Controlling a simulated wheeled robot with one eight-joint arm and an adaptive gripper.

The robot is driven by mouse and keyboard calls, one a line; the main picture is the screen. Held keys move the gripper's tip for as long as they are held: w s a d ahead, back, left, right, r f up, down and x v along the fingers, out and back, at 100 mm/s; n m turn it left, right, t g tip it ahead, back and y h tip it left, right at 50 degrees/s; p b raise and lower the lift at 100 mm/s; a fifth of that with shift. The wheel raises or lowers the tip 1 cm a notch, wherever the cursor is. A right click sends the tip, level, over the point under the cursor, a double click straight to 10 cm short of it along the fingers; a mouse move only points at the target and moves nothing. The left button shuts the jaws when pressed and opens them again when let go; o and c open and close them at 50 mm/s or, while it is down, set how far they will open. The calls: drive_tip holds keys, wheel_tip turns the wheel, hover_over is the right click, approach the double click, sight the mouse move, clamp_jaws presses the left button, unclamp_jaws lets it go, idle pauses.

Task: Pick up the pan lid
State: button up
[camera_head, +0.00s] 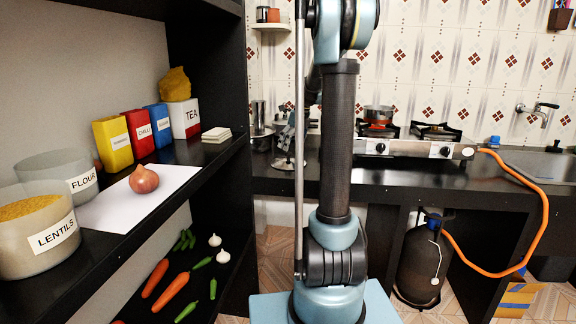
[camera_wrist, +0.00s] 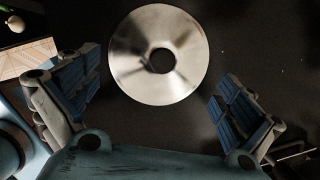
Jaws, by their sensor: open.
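The pan lid (camera_wrist: 183,75) is a shiny round metal disc with a dark round centre. In the wrist view it lies on the dark counter, at upper middle. My gripper (camera_wrist: 157,80) is open and empty, with its two blue-padded fingers spread to either side of the lid and apart from it. In the head view my gripper (camera_head: 289,138) is low over the counter left of the stove, partly hidden by my arm. The lid (camera_head: 284,163) shows there as a thin metal disc below the gripper.
Metal pots (camera_head: 258,118) stand just left of my gripper. The stove (camera_head: 405,146) with a pan (camera_head: 378,113) is to the right, then a sink (camera_head: 540,165). A dark shelf (camera_head: 215,165) with food containers fills the left.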

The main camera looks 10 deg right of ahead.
sight(289, 153)
drive_tip(key=shift+w+x, duration=0.2)
drive_tip(key=shift+x, duration=2.65)
drive_tip(key=shift+d, duration=0.1)
drive_tip(key=shift+s+r, duration=0.1)
drive_tip(key=c, duration=1.6)
